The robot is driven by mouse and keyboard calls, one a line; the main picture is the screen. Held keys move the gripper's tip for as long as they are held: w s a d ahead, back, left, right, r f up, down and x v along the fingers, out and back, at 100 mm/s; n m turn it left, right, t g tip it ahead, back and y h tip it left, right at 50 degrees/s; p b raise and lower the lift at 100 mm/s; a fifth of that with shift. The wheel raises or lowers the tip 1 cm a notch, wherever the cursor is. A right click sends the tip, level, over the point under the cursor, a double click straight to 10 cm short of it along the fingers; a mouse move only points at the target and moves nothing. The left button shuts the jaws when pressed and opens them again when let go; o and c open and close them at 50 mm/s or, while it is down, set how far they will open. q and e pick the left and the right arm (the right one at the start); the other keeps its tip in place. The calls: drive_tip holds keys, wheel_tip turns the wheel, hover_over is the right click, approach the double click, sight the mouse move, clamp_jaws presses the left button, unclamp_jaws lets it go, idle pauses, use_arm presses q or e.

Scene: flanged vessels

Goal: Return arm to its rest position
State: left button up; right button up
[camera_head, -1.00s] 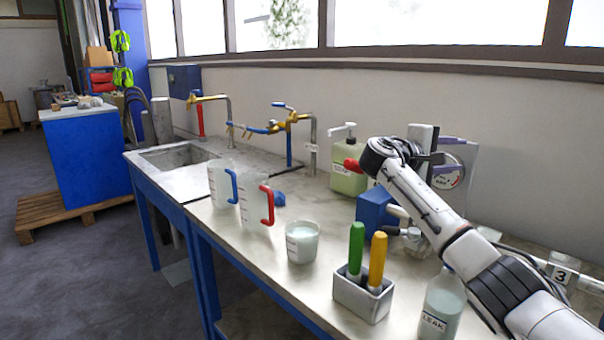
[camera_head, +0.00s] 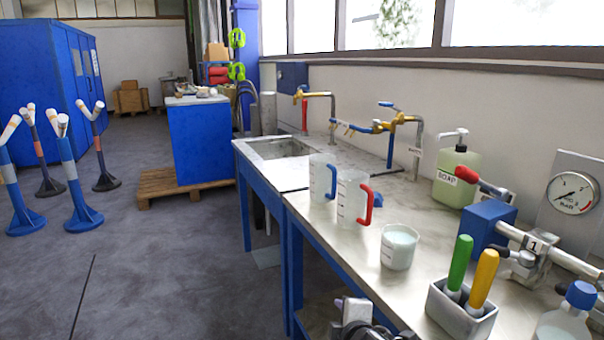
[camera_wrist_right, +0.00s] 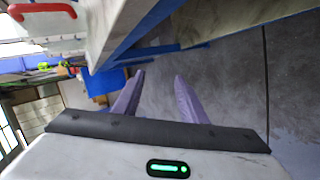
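My right gripper (camera_head: 350,308) shows in part at the bottom edge of the head view, low in front of the bench's front edge, with most of its arm out of the frame. In the right wrist view, its two purple fingers (camera_wrist_right: 158,82) stand apart with nothing between them. They point past the bench's underside over grey floor. My left gripper is in neither view.
The steel-topped bench (camera_head: 345,254) on blue legs carries two jugs, a beaker (camera_head: 399,247), a holder (camera_head: 462,313) with green and yellow handles, a soap bottle (camera_head: 457,176) and a valve pipe. Left of it the floor (camera_head: 180,270) is clear up to blue posts (camera_head: 75,185).

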drive_tip(key=s+d+f+m+g+y, duration=0.1)
drive_tip(key=s+f+m, duration=0.4)
drive_tip(key=s+f, duration=0.55)
drive_tip(key=s+d+f+m+g+y, duration=0.1)
drive_tip(key=s+f+m, duration=0.5)
drive_tip(key=s, duration=0.8)
drive_tip(key=s+d+f+m, duration=0.3)
drive_tip(key=s+d, duration=0.3)
drive_tip(key=s, duration=0.5)
drive_tip(key=shift+s+m+g+h+b, duration=0.25)
drive_tip(key=shift+m+g+h+b, duration=0.15)
drive_tip(key=shift+m, duration=0.2)
drive_tip(key=shift+f, duration=0.15)
